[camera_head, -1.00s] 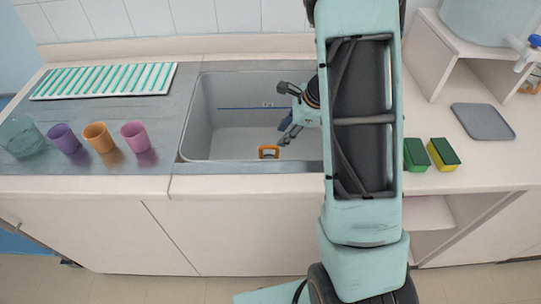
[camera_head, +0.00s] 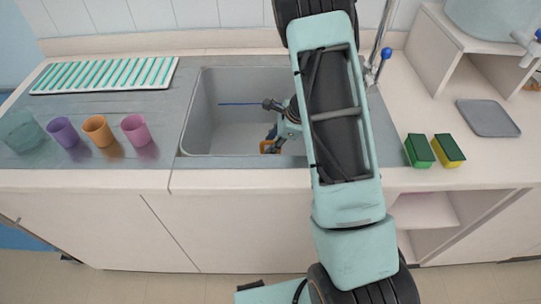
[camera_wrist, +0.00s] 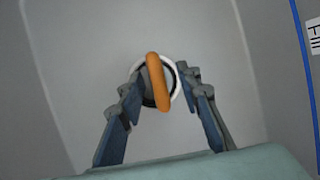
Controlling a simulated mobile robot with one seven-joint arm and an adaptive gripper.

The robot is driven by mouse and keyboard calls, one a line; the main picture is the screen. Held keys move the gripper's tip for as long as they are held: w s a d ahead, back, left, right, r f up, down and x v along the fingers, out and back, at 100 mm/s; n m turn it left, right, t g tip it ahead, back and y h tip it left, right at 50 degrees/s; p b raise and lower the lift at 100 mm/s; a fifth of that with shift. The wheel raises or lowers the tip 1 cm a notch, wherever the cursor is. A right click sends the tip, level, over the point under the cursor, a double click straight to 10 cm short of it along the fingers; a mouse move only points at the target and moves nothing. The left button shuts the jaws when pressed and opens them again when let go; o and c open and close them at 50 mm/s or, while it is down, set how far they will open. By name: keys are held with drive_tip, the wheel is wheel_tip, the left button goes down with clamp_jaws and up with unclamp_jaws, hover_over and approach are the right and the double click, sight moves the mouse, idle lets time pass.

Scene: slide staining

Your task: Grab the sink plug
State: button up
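The sink plug (camera_wrist: 157,82) has an orange loop handle and sits at the white-rimmed drain in the sink floor. In the head view the orange plug (camera_head: 266,147) shows near the front of the basin, partly covered by my gripper. My gripper (camera_wrist: 158,88) is open, with one dark finger on each side of the orange handle. Gaps show between the fingers and the handle in the wrist view. In the head view my gripper (camera_head: 271,140) is down inside the sink, and my arm hides part of it.
The grey sink (camera_head: 205,115) has walls around my gripper. Purple, orange and pink cups (camera_head: 135,130) and a clear glass stand on the left counter by a striped drying rack (camera_head: 105,92). Two sponges (camera_head: 418,150), a grey tray (camera_head: 488,118) and a blue-handled tap (camera_head: 386,53) are on the right.

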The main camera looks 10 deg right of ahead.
clamp_jaws()
idle(0.5)
